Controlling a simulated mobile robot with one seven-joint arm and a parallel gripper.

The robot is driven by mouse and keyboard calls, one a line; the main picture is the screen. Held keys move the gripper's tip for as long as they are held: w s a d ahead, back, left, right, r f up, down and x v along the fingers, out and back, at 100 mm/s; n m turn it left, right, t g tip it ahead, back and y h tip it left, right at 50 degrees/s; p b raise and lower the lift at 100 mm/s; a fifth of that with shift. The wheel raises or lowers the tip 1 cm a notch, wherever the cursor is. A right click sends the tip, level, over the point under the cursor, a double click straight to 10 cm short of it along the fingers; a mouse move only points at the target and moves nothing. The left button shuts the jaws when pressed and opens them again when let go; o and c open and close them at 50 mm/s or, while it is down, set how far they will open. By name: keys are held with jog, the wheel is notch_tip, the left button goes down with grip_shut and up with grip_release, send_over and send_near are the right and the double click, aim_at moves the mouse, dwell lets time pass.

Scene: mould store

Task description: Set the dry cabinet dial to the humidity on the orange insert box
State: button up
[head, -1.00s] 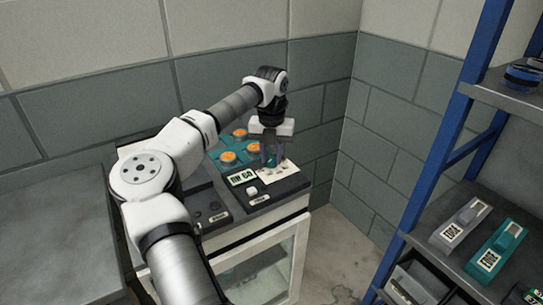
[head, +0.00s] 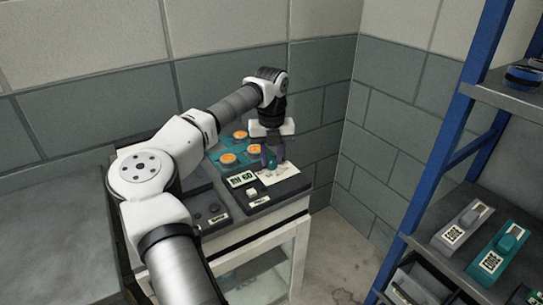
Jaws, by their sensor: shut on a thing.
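The dry cabinet (head: 232,238) stands below my arm, with a white frame, a glass door and a dark top. On its top, a teal box (head: 214,150) holds round orange inserts (head: 254,149). A label (head: 241,180) at the box's front reads "RH 60". The dial's pale scale plate (head: 284,171) lies just right of that label, on the cabinet's top. My gripper (head: 271,164) points down over this plate, its fingers shut on a small teal dial knob. The fingers hide most of the knob, and I cannot read its setting.
A small white knob (head: 252,192) and dark controls (head: 214,207) sit along the cabinet's front edge. A grey bench (head: 50,225) is at the left. A blue-framed shelf at the right holds a grey block (head: 462,226) and a teal block (head: 498,251). Bare floor lies between.

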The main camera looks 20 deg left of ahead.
aim_at(272, 160)
jog(key=o, duration=1)
jog(key=shift+r, duration=0.1)
notch_tip(272, 160, up, 14)
jog(key=shift+f+b, duration=0.15)
jog(key=shift+b, duration=0.45)
